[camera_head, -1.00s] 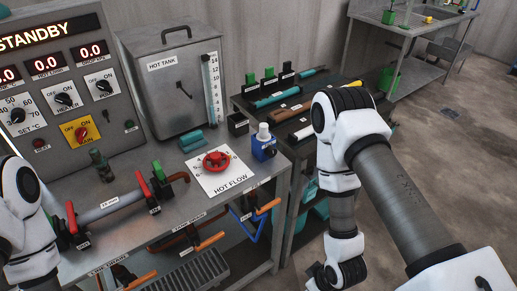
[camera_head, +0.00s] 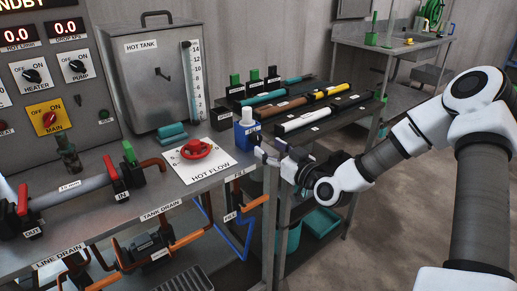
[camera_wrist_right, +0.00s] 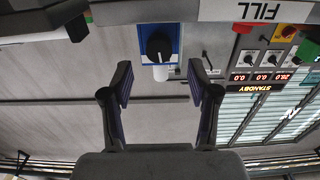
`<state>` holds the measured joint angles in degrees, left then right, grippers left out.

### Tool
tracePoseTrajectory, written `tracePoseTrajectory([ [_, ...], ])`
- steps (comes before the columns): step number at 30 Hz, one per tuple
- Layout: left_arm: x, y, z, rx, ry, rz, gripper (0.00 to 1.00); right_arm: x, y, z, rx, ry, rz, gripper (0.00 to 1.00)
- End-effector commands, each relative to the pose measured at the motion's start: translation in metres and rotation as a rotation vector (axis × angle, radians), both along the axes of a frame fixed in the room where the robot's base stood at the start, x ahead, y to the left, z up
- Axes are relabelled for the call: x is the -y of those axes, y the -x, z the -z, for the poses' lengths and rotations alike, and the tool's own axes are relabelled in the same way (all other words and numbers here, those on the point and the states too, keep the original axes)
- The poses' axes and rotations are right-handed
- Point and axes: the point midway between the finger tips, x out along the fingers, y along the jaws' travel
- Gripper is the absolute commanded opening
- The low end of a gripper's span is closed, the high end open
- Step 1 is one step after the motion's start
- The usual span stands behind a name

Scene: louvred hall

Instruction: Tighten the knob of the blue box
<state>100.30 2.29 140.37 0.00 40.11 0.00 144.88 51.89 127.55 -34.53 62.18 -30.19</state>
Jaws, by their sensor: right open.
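The blue box (camera_head: 246,136) stands at the right end of the steel bench, with a white cylinder on top. Its black knob (camera_wrist_right: 160,46) shows in the right wrist view on the box's blue face (camera_wrist_right: 175,33), pointing toward my right gripper. My right gripper (camera_head: 270,149) is just right of the box in the head view. Its fingers are open and empty, and in the wrist view the gap between the fingertips (camera_wrist_right: 160,84) lines up with the knob, apart from it. The knob is hidden in the head view. My left gripper is out of view.
A red valve wheel (camera_head: 196,149) on the white HOT FLOW plate is left of the box. The hot tank (camera_head: 158,75) stands behind. A dark rack (camera_head: 330,118) with several coloured tubes is to the right. Pipes run below the bench's front edge.

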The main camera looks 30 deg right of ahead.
Motion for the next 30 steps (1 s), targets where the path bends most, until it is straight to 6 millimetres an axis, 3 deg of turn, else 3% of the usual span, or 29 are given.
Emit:
tracePoseTrajectory([
  [7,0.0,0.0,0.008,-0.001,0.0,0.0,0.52,-0.003,-0.041,0.002,-0.003,0.005,-0.001,0.6],
  [17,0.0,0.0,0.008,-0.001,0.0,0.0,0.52,-0.004,-0.049,0.001,-0.002,-0.001,0.0,0.6],
  [22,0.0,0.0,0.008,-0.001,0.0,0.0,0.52,-0.004,-0.048,0.001,-0.002,-0.001,0.0,0.0],
  [30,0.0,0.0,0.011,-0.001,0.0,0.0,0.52,-0.004,-0.048,0.002,-0.009,-0.09,0.001,0.0],
])
